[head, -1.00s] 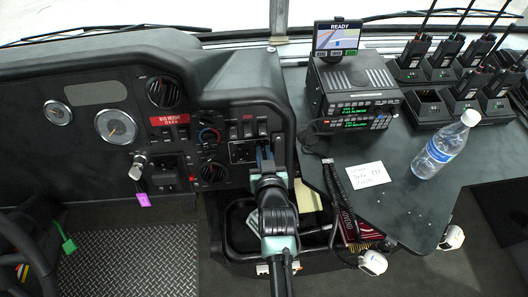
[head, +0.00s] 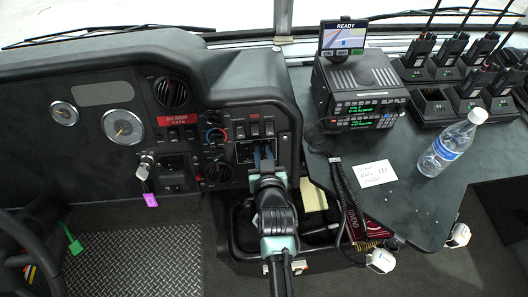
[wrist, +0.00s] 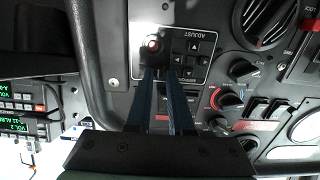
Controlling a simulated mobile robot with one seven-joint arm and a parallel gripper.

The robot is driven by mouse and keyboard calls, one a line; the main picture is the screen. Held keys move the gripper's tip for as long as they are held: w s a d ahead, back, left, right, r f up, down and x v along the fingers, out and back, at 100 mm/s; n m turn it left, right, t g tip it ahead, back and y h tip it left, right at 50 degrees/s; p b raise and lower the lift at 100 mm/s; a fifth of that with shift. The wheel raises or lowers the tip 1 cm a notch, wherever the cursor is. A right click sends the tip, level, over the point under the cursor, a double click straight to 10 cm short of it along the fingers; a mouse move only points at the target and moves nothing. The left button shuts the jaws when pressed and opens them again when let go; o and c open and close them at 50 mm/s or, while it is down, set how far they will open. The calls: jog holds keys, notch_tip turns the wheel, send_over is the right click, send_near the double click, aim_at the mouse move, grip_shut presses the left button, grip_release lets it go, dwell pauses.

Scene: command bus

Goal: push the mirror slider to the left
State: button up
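The mirror control panel (head: 244,152) is a dark plate with a light outline on the dashboard. In the wrist view the plate appears upside down, marked ADJUST, with several arrow buttons (wrist: 188,59). A round dark knob with a reddish, lit top (wrist: 152,44) stands on it, apparently the mirror slider. My gripper (head: 264,152) is in front of the panel, its two blue fingers pointing at it. In the wrist view my gripper (wrist: 161,73) has a narrow gap between its fingers and nothing visible held. The fingertips are close to the knob; I cannot tell whether they touch it.
Rotary knobs (wrist: 243,69) sit beside the panel on the dashboard. A radio stack (head: 362,105) stands to the right, with a coiled cord, a bottle (head: 447,148) and a paper note (head: 374,173) on the counter. A bin (head: 237,240) is below my gripper.

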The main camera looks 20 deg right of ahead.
jog(key=o, duration=0.4)
jog(key=shift+a, duration=0.25)
jog(key=shift+c, duration=0.2)
jog(key=shift+d, duration=0.1)
jog(key=p+v, duration=0.1)
jog(key=v, duration=1.1)
jog(key=shift+s, duration=0.4)
